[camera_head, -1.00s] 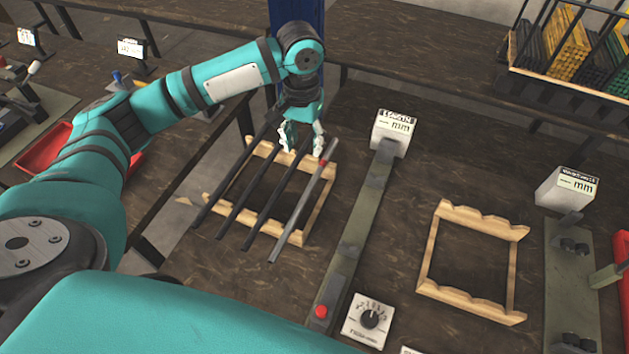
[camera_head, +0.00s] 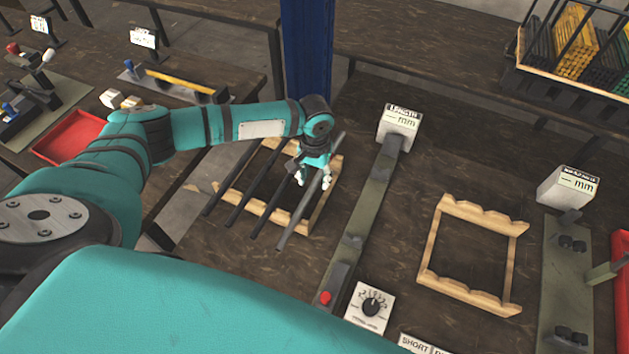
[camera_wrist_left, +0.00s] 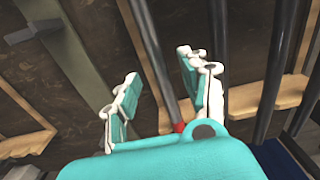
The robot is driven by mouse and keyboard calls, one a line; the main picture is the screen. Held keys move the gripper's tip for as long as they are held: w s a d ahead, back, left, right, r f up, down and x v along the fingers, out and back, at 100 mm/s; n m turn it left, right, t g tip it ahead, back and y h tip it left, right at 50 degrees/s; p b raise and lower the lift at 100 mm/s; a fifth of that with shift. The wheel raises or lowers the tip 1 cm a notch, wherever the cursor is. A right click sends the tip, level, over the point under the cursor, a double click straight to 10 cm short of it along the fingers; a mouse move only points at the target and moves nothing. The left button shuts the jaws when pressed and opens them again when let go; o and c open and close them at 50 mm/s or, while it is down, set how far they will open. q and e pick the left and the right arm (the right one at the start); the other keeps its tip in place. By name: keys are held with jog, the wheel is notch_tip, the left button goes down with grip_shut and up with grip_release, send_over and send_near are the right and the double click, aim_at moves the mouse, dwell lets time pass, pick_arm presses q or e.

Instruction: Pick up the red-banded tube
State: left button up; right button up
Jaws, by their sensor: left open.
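The red-banded tube (camera_head: 294,223) is the rightmost and lightest grey of several tubes lying across a wooden rack (camera_head: 306,227). My left gripper (camera_head: 312,182) is over the upper half of this tube, pointing down, with its jaws open. In the head view the gripper hides the red band. In the left wrist view the tube (camera_wrist_left: 153,57) runs between the two open fingers (camera_wrist_left: 160,75), and its red band shows near the palm edge. I cannot tell the exact height left above the tube. My right gripper is not in view.
Dark tubes (camera_head: 240,207) lie close on the left in the same rack. A length gauge (camera_head: 371,200) with a display box (camera_head: 398,128) stands just right of it.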

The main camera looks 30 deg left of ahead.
pick_arm(q)
jog(key=shift+f, duration=0.8)
grip_shut()
jog(key=shift+r, duration=0.1)
